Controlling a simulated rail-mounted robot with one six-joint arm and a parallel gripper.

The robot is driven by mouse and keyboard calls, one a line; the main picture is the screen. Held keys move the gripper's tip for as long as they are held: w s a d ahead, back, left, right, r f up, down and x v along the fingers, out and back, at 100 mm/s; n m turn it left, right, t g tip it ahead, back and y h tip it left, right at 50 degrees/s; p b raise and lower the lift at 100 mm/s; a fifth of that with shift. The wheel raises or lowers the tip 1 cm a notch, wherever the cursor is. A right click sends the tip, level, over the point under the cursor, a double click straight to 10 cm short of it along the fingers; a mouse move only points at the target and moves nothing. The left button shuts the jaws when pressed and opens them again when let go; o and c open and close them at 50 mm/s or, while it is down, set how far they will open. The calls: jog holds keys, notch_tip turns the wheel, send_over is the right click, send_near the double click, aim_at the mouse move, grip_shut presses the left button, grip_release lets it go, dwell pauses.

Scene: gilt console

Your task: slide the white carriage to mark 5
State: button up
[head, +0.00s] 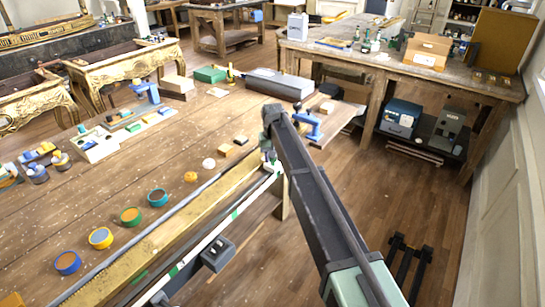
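A long rail (185,235) with a pale strip bearing green marks runs along the front edge of the wooden table. A small white piece (275,167), perhaps the white carriage, shows at the far end of this strip, right beside my gripper (268,157). My arm comes from the lower right and hides part of that area. The gripper is small and dark here, pointing down at the rail's far end. I cannot tell whether its fingers touch the white piece or are open. No mark numbers can be read.
Tape rolls, including a blue one (68,262) and a green one (131,216), line the table behind the rail. A dark block (217,254) sits at the rail's front side. A blue clamp (308,124) and grey case (279,84) stand beyond the gripper.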

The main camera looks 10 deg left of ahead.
jog(key=o, duration=0.3)
notch_tip(320, 180, up, 11)
jog(key=p, duration=1.1)
jog(key=shift+s+d+f+m+b, duration=0.65)
jog(key=shift+s+d+f+b, duration=0.45)
jog(key=shift+s+d, duration=4.5)
jog(key=shift+s+d+f+m+b, duration=0.7)
jog(key=shift+s+d+f+b, duration=0.4)
jog(key=shift+s+d, duration=4.45)
jog(key=shift+s+d+f+m+b, duration=0.65)
jog(key=shift+s+d+f+b, duration=0.45)
jog(key=shift+s+d, duration=4.45)
